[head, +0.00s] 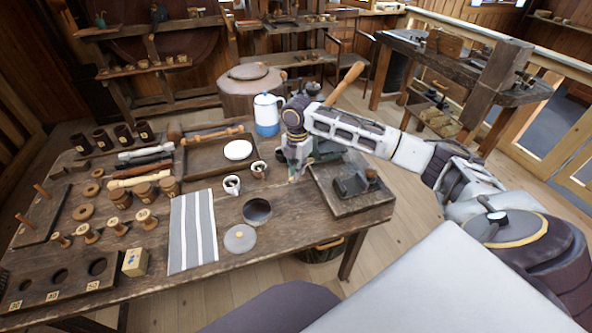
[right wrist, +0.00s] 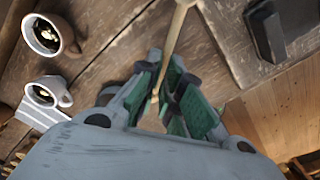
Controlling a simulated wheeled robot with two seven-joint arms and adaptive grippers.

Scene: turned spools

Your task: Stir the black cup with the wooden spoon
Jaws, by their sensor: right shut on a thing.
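My right gripper (head: 293,172) is low over the right part of the workbench, pointing down. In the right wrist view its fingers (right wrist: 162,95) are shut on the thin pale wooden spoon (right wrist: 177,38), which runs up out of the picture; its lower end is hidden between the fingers. A dark shape (head: 282,156) just left of the gripper in the head view may be the black cup, partly hidden. I cannot tell whether the spoon touches it. My left gripper is not in view.
A white cup (head: 232,186) and a brown cup (head: 258,171) stand left of the gripper. A hand plane (head: 356,186) lies on a board to the right. A blue-white jug (head: 267,114) stands behind. A striped cloth (head: 193,230) and open round tin (head: 257,211) lie in front.

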